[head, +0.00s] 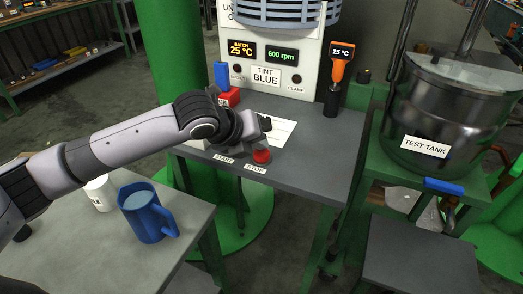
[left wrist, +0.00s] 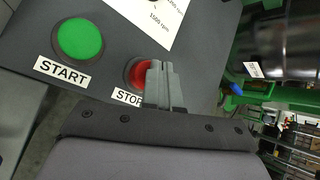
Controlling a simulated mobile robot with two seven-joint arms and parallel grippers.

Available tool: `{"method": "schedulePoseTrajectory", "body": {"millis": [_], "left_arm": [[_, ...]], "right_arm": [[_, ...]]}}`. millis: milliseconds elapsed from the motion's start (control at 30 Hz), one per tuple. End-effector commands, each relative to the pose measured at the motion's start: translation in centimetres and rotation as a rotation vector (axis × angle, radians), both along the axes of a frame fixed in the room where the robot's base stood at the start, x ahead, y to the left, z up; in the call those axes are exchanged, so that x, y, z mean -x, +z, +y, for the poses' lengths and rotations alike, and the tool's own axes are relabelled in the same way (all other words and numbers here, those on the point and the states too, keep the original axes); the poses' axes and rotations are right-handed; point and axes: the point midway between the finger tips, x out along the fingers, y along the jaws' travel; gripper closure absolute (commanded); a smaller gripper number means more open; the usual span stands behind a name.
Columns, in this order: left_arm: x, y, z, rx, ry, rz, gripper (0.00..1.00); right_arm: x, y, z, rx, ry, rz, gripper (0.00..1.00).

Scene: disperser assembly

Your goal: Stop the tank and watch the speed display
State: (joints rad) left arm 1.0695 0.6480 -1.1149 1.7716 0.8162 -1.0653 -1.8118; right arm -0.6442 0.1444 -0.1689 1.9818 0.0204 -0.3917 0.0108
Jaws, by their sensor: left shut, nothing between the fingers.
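The red STOP button (head: 262,156) sits on the grey control desk, above its STOP label (head: 256,168). In the left wrist view the button (left wrist: 139,73) is partly covered by my left gripper (left wrist: 160,70), whose fingers are shut and empty. The fingertips are over or beside the button; I cannot tell whether they touch it. The green START button (left wrist: 79,39) is to the left. The speed display (head: 282,55) on the white panel reads 600 rpm. The TEST TANK (head: 440,115) is a metal vessel at the right. My right gripper is not in view.
A blue pitcher (head: 146,213) and a white container (head: 101,193) stand on the front left table (head: 190,215). A white sheet (head: 280,131) lies on the desk (head: 318,160). An orange-black device (head: 337,80) reading 25 °C stands right of the panel.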

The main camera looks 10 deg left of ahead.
Motion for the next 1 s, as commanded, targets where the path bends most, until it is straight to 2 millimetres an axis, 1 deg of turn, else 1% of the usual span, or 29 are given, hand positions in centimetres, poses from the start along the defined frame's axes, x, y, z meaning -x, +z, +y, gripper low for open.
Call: {"method": "schedulePoseTrajectory", "body": {"millis": [1000], "left_arm": [[0.1,-1.4,0.0,-0.001,-0.001,0.003,1.0]], "right_arm": [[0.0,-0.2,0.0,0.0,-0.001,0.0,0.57]]}}
